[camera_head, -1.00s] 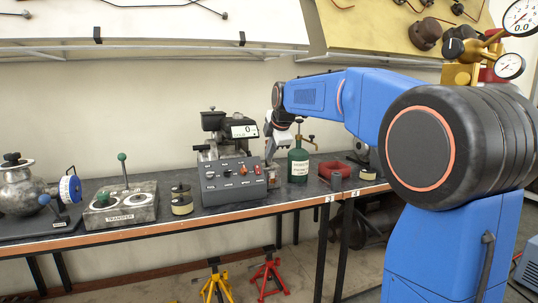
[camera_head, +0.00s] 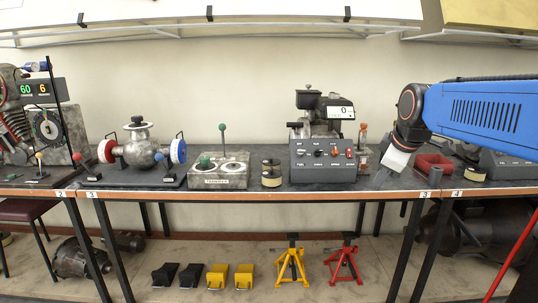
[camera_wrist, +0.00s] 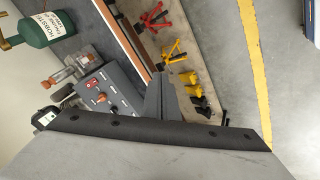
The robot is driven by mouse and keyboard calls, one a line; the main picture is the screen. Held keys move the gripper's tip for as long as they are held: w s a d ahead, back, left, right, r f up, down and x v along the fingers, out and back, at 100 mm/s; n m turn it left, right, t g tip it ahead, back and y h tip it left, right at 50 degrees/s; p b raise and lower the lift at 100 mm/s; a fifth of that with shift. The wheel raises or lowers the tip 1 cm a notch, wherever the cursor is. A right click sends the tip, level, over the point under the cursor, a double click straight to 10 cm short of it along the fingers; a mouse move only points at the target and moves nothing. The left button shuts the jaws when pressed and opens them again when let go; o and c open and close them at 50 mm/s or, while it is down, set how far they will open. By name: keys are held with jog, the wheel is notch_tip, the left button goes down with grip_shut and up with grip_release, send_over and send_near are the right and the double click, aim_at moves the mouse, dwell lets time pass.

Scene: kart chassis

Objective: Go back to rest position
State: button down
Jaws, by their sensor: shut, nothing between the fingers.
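My arm reaches in from the right in the head view, and its end with my gripper (camera_head: 397,160) hangs above the bench, right of the grey control box (camera_head: 323,172). In the wrist view the dark wedge of my gripper (camera_wrist: 165,100) shows shut, with nothing held. The fingertips are hard to make out in the head view.
A green bottle (camera_wrist: 48,28) shows in the wrist view. Yellow (camera_head: 292,262) and red (camera_head: 345,262) stands are below.

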jog(key=s+f+m, duration=0.3)
jog(key=s+f, duration=0.3)
jog(key=s, duration=0.3)
jog(key=s+a+f+m+g, duration=0.1)
jog(key=s+f+m, duration=0.3)
jog(key=s, duration=0.5)
jog(key=s+f+m, duration=0.3)
jog(key=s+f, duration=0.4)
jog(key=s, duration=0.2)
jog(key=shift+a+f+m+g, duration=0.2)
jog(key=shift+f+m+g, duration=0.1)
